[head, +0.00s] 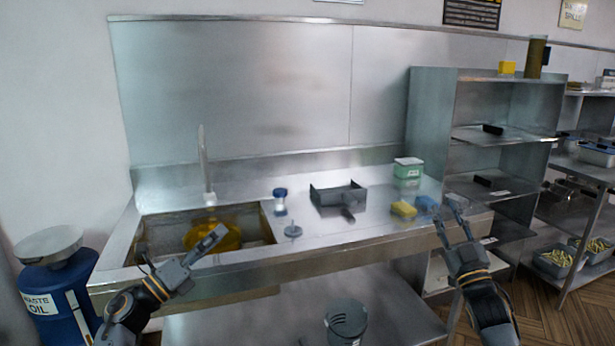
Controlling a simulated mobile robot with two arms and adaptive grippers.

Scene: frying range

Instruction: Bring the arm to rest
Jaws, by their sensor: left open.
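My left gripper (214,238) is over the front edge of the steel counter (340,233), before the sink (160,238). It is seen edge-on, open, with nothing visible in it. My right gripper (447,214) is at the counter's right front, its two fingers spread apart and empty. It is close to a blue sponge (426,204); I cannot tell whether they touch. A yellow sponge (403,209) lies just left of the blue one. A round yellow item (215,236) is in the sink, partly hidden by my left gripper.
A grey tray (325,197), a small jar (280,201), a round lidded piece (293,231) and a green-and-white box (408,168) stand on the counter. A blue waste oil drum (60,285) is at left, steel shelves (430,120) at right. A dark bucket (346,320) is below.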

